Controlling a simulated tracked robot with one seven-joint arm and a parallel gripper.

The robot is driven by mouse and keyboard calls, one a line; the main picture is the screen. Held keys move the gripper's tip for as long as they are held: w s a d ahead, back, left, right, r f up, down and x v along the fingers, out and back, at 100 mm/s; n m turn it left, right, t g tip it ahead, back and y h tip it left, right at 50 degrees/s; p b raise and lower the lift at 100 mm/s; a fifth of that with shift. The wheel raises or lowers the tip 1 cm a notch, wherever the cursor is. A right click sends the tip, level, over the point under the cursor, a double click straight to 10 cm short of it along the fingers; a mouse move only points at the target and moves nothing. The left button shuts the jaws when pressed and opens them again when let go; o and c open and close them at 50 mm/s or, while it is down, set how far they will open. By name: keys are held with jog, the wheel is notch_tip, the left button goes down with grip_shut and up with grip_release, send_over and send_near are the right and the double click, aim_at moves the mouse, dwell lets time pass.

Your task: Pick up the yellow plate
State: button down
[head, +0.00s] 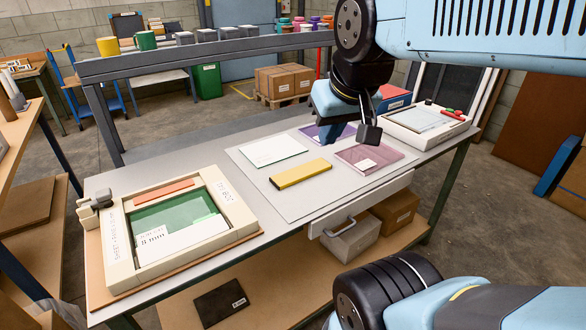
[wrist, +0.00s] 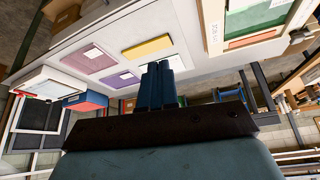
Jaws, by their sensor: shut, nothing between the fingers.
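The yellow plate (head: 301,174) is a thin bar-shaped slab lying flat on the grey mat (head: 290,206) at the middle of the bench. It also shows in the wrist view (wrist: 147,47), just beyond my fingertips in the picture. My gripper (head: 369,134) is above the bench, to the right of and farther back than the yellow plate in the head view, over the purple plates. Its fingers are together and empty, and they also show in the wrist view (wrist: 160,68). Nothing hides the yellow plate in the head view.
A white plate (head: 272,151) and two purple plates (head: 369,160) (head: 326,132) lie around the yellow one. A cream frame with a green panel (head: 231,205) stands at the left, a white tray (head: 435,136) at the right. A grey shelf rail (head: 200,54) with cups runs behind.

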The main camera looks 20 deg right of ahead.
aim_at(301, 171)
jog(key=c, duration=1.8)
grip_release()
